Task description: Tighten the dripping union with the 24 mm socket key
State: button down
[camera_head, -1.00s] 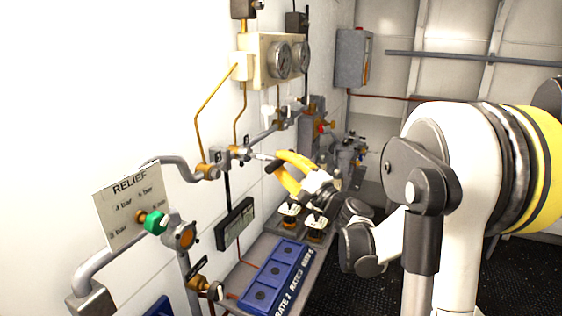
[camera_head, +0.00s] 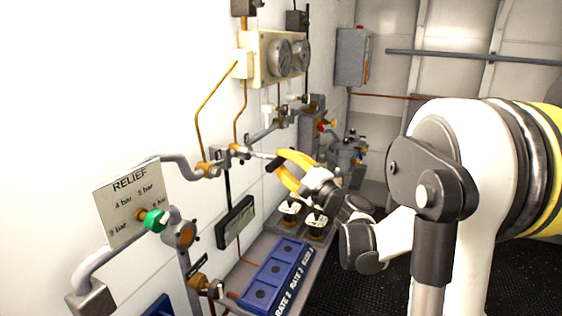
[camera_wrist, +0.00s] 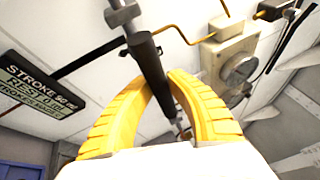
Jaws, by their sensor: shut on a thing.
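My gripper (camera_head: 283,171) has its yellow fingers shut on the dark handle of the socket key (camera_head: 262,156), beside the wall pipework. The key's silver shaft points left to a brass and grey fitting on the pipe (camera_head: 238,152), seemingly the union. The tip appears to meet it, but I cannot tell how fully it is seated. In the wrist view the dark key handle (camera_wrist: 148,58) runs between the finger tips (camera_wrist: 160,88), with grey metal at its upper end. No drip can be made out, and the key's size marking is not readable.
A RELIEF plate (camera_head: 130,203) with a green knob (camera_head: 156,220) is at the left. Gauges (camera_head: 281,58) are on the wall above. A STROKE display (camera_wrist: 42,88) is close by. A blue tray with RATE labels (camera_head: 262,272) lies on the bench below. Floor at right is open.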

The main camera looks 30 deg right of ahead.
jog(key=shift+s+d, duration=0.85)
jog(key=shift+s, duration=0.3)
jog(key=shift+s+d, duration=0.85)
jog(key=shift+s, duration=0.25)
jog(key=s+d+b, duration=0.1)
jog(key=s+d, duration=1.2)
jog(key=s, duration=0.4)
jog(key=shift+s+d, duration=0.2)
jog(key=shift+d, duration=0.1)
